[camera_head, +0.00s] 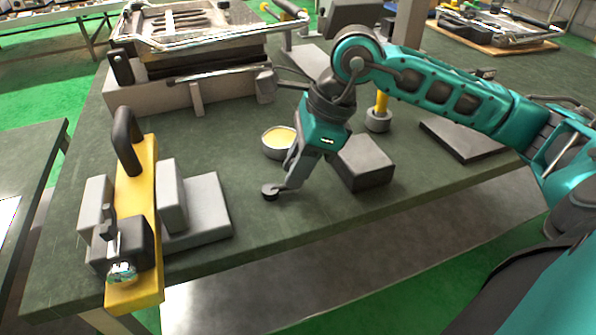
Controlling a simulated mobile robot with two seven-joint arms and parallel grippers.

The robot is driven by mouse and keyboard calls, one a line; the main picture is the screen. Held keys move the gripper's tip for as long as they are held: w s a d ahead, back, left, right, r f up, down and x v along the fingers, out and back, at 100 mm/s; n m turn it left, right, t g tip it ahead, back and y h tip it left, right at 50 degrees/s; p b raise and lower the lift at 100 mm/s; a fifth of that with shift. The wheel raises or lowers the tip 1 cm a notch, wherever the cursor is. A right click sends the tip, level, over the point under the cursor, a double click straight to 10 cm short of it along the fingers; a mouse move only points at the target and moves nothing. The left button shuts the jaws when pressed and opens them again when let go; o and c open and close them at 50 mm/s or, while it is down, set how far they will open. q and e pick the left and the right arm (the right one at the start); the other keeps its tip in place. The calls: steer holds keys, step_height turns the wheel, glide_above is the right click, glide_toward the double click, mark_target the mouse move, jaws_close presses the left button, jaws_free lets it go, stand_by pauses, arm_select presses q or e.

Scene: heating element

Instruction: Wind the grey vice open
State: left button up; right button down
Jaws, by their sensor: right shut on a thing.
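The grey vice (206,208) stands at the left front of the bench, with pale grey block-like jaws. A yellow plate (137,190) with a black loop handle on top stands upright between the grey blocks. A dark clamp-like part with a shiny round end is on the plate's near side. My right gripper (273,189) reaches down to the right of the vice. It is shut on a small dark round piece (268,192), low over the bench; I cannot tell whether this joins the vice. My left gripper is not in view.
A round tin (278,141) with yellow contents stands behind my right gripper. A dark grey block (363,163) is close on its right. A flat dark plate (462,137) lies further right. A large metal frame (195,40) fills the back left. The front right bench (310,215) is clear.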

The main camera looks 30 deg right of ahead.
steer(key=shift+w+n, duration=0.15)
steer(key=shift+n, duration=0.15)
steer(key=c, duration=0.9)
jaws_free()
steer(key=shift+d+r, duration=0.1)
steer(key=p+v, duration=0.2)
steer(key=v, duration=1)
steer(key=shift+d+r+p, duration=0.25)
steer(key=shift+r+p, duration=0.05)
